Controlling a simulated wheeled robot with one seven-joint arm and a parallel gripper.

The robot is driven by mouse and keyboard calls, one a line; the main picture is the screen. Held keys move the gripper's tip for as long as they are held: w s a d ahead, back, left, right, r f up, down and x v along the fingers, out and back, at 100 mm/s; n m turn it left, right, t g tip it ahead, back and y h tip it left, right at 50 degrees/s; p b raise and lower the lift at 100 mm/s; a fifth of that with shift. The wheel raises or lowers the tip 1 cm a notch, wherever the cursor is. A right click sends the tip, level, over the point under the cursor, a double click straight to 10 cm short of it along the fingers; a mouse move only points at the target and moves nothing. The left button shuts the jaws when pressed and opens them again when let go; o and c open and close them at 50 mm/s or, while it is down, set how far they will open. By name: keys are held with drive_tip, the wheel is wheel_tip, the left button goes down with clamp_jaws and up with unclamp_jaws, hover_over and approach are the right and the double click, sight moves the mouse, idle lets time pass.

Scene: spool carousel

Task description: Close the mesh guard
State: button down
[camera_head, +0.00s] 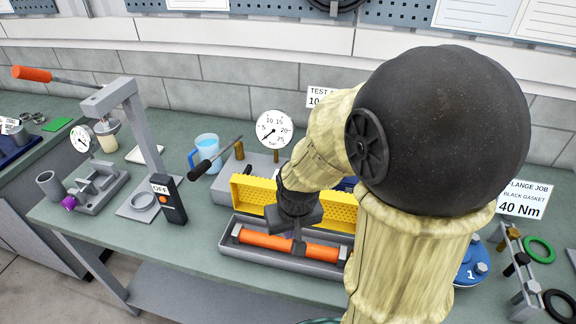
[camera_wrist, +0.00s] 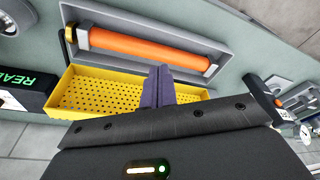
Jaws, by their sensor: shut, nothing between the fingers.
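The yellow perforated mesh guard (camera_head: 246,189) stands open along the back of a grey trough (camera_head: 228,246). An orange cylinder (camera_head: 266,241) lies in the trough, uncovered. In the wrist view the guard (camera_wrist: 95,92) is below the trough (camera_wrist: 190,35) and the orange cylinder (camera_wrist: 140,47). My gripper (camera_head: 298,248) points down over the trough, in front of the guard. Its shut, empty fingers (camera_wrist: 158,74) overlap the guard and trough edge in the wrist view. I cannot tell whether they touch the guard. My arm hides the guard's right part in the head view.
A pressure gauge (camera_head: 274,129) and a black-handled lever (camera_head: 213,158) stand behind the guard. A switch box marked OFF (camera_head: 167,199) and a blue mug (camera_head: 207,152) are to the left. A blue flanged part (camera_head: 472,264) and a rack with rings (camera_head: 521,262) are to the right.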

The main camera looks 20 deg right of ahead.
drive_tip(key=w+d+r+p, duration=0.1)
drive_tip(key=w, duration=0.3)
drive_tip(key=w+d+r+m+p, duration=0.1)
drive_tip(key=w+r+p, duration=0.1)
drive_tip(key=w, duration=0.3)
drive_tip(key=w+d+r+m+p, duration=0.1)
drive_tip(key=w+d+r, duration=0.1)
drive_tip(key=w, duration=0.2)
drive_tip(key=shift+w+r+g+p, duration=0.2)
drive_tip(key=shift+g+p, duration=0.1)
drive_tip(key=shift+p, duration=0.1)
drive_tip(key=w+d+r+m+p, duration=0.1)
drive_tip(key=w+d+m+p, duration=0.1)
drive_tip(key=w, duration=0.9)
drive_tip(key=d+p, duration=0.1)
drive_tip(key=d, duration=0.1)
drive_tip(key=shift+d+r+p, duration=0.35)
drive_tip(key=shift+r+p, duration=0.05)
